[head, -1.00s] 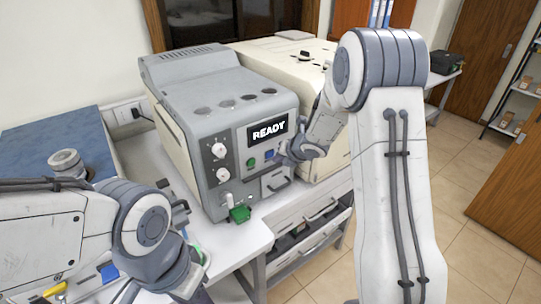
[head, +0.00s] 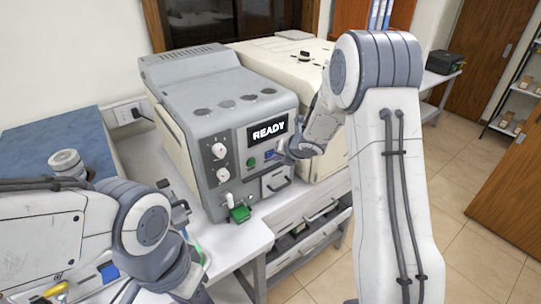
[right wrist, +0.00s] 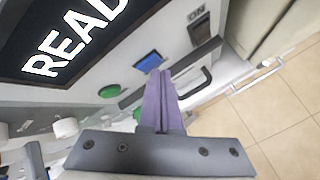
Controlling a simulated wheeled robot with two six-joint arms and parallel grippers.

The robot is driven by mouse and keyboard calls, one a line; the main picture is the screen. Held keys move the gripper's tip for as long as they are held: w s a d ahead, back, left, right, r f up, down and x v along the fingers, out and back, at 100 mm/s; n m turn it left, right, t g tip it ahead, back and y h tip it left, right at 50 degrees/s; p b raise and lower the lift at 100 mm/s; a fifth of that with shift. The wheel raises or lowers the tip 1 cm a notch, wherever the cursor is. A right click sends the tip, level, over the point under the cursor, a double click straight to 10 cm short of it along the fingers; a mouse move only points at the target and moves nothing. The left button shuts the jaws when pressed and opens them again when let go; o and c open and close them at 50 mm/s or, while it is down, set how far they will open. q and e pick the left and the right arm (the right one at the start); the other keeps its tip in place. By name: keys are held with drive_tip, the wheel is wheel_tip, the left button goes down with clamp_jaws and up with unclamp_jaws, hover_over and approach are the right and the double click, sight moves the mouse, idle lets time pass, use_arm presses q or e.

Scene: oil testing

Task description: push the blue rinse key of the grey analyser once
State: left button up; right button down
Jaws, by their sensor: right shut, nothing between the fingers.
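The grey analyser (head: 190,85) stands on the white bench, its screen (head: 267,131) reading READY. Its blue rinse key (head: 269,154) is partly covered by my right gripper (head: 278,153) in the head view. In the right wrist view the blue key (right wrist: 148,62) lies just beyond the tips of my right gripper (right wrist: 158,75), which is shut and empty. The tips overlap the key's lower edge; I cannot tell whether they touch it. My left arm is at the lower left, but its fingers cannot be made out clearly.
A green key (right wrist: 109,91) sits left of the blue key, and an ON switch (right wrist: 199,27) to its right. A drawer handle (right wrist: 195,84) is close beside my fingers. A green cup (head: 239,213) is at the analyser's lower front. A cream machine (head: 285,60) stands behind.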

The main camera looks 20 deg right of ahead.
drive_tip(key=shift+w+a, duration=0.1)
drive_tip(key=shift+w, duration=0.25)
idle(0.3)
drive_tip(key=shift+s, duration=0.15)
drive_tip(key=shift+s+d+b, duration=0.25)
drive_tip(key=shift+s+b, duration=0.1)
drive_tip(key=shift+s, duration=0.25)
drive_tip(key=s, duration=0.1)
drive_tip(key=s+d+b, duration=0.1)
drive_tip(key=s, duration=0.1)
drive_tip(key=s+b, duration=0.1)
drive_tip(key=shift+s+d, duration=0.35)
drive_tip(key=shift+s, duration=0.05)
idle(0.7)
